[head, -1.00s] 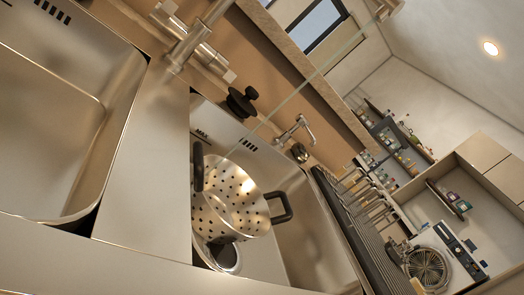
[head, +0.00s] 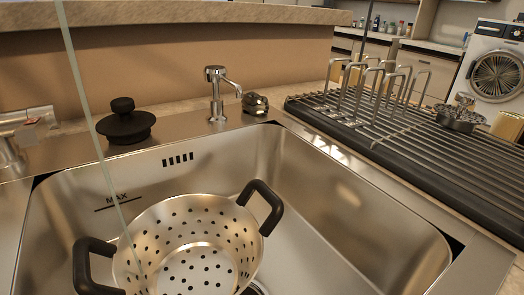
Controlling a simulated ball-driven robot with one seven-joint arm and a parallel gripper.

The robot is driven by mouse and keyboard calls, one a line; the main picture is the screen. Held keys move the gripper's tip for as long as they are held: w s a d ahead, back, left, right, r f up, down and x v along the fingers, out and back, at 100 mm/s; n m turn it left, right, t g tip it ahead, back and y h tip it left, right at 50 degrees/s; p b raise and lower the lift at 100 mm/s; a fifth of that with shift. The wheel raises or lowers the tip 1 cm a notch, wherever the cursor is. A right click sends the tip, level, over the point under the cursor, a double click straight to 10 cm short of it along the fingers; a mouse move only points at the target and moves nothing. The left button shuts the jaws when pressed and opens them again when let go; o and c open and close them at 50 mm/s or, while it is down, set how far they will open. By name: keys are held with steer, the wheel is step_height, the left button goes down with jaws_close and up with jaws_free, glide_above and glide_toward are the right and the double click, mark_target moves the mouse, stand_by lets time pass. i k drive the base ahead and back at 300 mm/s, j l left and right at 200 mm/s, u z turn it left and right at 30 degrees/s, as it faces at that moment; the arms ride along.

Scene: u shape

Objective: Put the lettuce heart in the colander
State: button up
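The colander (head: 235,235) is a metal bowl with round holes and two black handles. It sits in the sink basin in the lower left of the head view, and its inside shows empty where I can see it. The bottom of the frame cuts off its near part. The lettuce heart is not in view. My gripper is not in view, so I cannot see whether it holds anything.
The steel sink (head: 345,230) surrounds the colander, with free room to its right. Behind it are a black plug (head: 125,125), a small tap (head: 217,95) and a round knob (head: 255,103). A dark drying rack (head: 400,135) with upright wire loops stands at right.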

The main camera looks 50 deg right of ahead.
mark_target(199, 269)
steer(key=i+l, duration=0.8)
